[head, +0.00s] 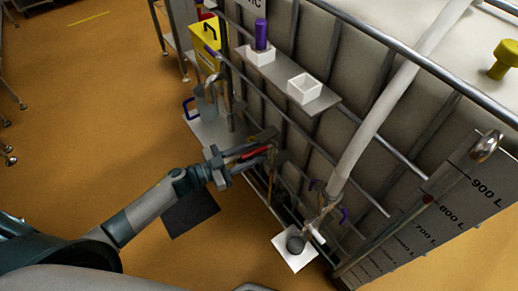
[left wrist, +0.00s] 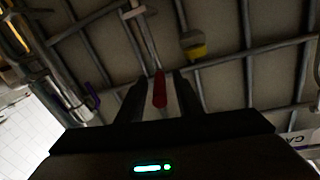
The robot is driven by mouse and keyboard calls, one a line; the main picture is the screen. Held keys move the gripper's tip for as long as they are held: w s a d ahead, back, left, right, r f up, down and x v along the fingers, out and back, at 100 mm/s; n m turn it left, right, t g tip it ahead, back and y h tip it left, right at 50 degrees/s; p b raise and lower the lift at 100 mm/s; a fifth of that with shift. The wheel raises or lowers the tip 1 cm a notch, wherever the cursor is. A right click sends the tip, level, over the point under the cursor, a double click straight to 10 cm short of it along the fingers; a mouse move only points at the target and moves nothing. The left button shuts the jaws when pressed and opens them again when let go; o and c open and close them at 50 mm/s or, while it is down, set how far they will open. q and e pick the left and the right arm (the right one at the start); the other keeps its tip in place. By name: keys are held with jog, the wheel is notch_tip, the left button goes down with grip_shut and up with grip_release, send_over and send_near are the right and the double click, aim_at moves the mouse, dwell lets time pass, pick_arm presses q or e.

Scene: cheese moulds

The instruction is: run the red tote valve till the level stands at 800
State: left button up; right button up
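The caged tote (head: 330,45) fills the right of the head view. The red valve handle (head: 256,152) is low on its front; it also shows in the left wrist view (left wrist: 159,90). My left gripper (head: 268,143) is at the handle, one finger on each side, and looks open around it; a small gap seems to show. The level scale (head: 475,205) at right carries 900, 800 and 700 L marks. A small red marker (head: 428,199) sits near the 800 mark; the exact reading is too small to tell. My right gripper is out of view.
A pale hose (head: 385,110) runs down the tote to a fitting with purple handles (head: 344,215). A white plate (head: 286,259) lies below. A shelf (head: 325,99) with white cups, one holding a purple item (head: 261,32), juts out above. Open floor (head: 90,120) lies left.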

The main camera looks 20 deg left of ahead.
pick_arm(q)
jog(key=shift+x, duration=0.95)
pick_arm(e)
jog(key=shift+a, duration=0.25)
pick_arm(q)
jog(key=shift+c, duration=0.9)
jog(key=c, duration=0.5)
grip_shut()
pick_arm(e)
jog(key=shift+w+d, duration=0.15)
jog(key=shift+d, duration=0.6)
